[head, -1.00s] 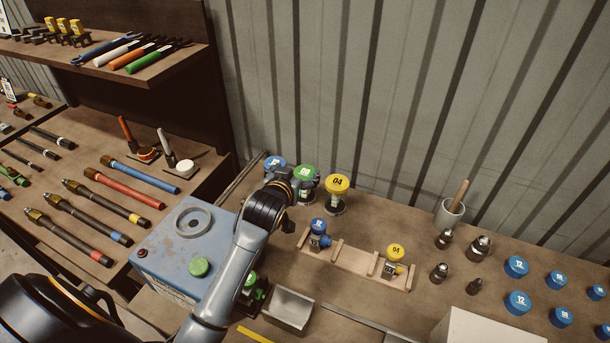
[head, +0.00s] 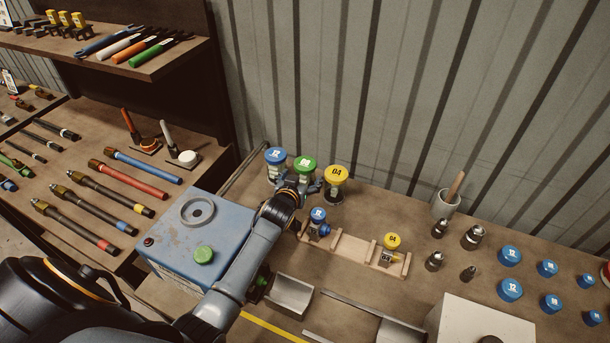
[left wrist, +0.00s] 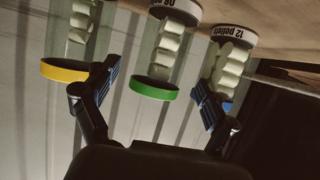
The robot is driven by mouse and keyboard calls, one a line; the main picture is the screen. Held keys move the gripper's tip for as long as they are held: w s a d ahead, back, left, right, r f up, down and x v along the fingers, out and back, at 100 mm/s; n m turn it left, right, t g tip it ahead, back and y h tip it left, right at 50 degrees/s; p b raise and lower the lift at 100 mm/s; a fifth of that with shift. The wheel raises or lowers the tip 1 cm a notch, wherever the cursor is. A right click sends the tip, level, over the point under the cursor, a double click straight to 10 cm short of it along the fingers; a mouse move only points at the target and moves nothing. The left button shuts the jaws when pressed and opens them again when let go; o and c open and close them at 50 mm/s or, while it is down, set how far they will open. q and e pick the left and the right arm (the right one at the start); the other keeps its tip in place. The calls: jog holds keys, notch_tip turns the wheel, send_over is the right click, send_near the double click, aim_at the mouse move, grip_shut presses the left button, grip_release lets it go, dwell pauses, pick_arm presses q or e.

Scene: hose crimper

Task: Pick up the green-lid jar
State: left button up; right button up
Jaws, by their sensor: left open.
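The green-lid jar (head: 305,164) stands at the back of the bench between a blue-lid jar (head: 275,156) and a yellow-lid jar (head: 337,174). My left gripper (head: 299,184) is open just in front of it and hides its lower part. In the left wrist view, which looks upside down, the clear green-lid jar (left wrist: 158,62) holds white pellets and appears between the two spread fingers of my left gripper (left wrist: 157,92). One finger overlaps the yellow-lid jar (left wrist: 66,70), the other the blue-lid jar (left wrist: 233,58). Whether the fingers touch any jar cannot be told.
A wooden rack (head: 348,252) with small blue and yellow items lies in front of the jars. A blue machine (head: 190,262) with a green button stands to the left. A grey cup (head: 446,204), metal fittings and several blue caps stand to the right. A corrugated wall is behind.

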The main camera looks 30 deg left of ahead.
pick_arm(q)
jog(key=shift+x, duration=1.4)
jog(key=shift+s, duration=0.1)
jog(key=shift+c, duration=1)
jog(key=c, duration=1.1)
jog(key=shift+c, duration=0.4)
jog(key=shift+r, duration=0.1)
